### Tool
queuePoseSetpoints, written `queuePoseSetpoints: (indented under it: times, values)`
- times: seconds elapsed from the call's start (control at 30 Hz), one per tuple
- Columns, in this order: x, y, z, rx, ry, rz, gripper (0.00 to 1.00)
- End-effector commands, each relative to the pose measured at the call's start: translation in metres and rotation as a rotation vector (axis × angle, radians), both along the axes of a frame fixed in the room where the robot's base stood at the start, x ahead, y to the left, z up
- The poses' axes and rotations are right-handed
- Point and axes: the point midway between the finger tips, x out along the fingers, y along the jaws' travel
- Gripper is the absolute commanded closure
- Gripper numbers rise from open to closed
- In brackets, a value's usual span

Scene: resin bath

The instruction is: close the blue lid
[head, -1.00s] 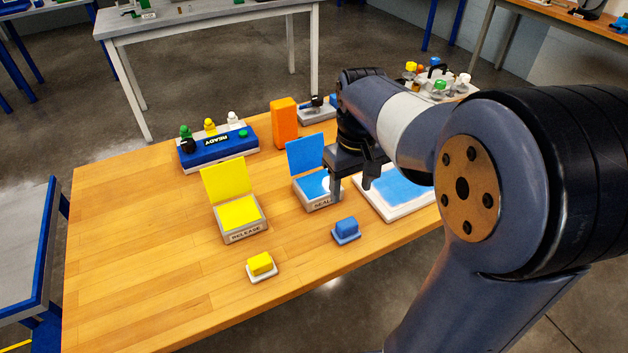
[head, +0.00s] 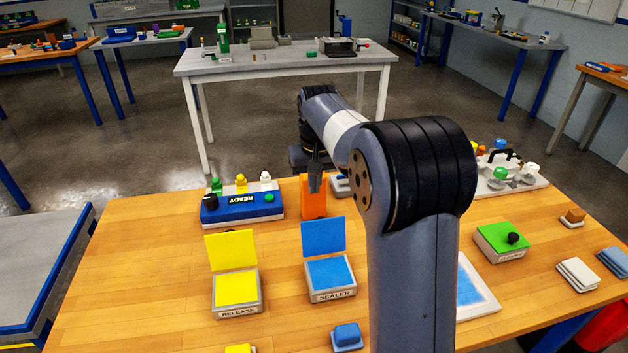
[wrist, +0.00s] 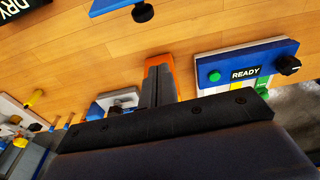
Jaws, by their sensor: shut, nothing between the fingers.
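The blue lid (head: 323,238) stands open, tilted up at the back edge of the small grey box labelled SEALER (head: 333,296), whose blue top shows. My gripper (head: 316,187) is shut and empty. It is beyond the lid and raised, apart from it, in front of the orange block in the head view. In the wrist view the shut fingers (wrist: 158,72) overlap the orange block. A blue panel edge (wrist: 112,5) with a black knob at the top of the wrist view seems to be the lid; most of it is cut off.
The orange block (head: 312,208) stands behind the lid. The blue READY panel (head: 242,208) is to its left. A yellow lid (head: 231,251) stands open on the RELEASE box to the left. A blue block (head: 347,334) lies nearer me. The left wood surface is clear.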

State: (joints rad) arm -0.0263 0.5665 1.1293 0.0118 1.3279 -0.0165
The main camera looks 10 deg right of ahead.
Motion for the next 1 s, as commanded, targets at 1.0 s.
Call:
queuePoseSetpoints:
  times: [1.0]
  values:
    - [-0.032, -0.001, -0.056, 0.0, 0.0, 0.001, 1.0]
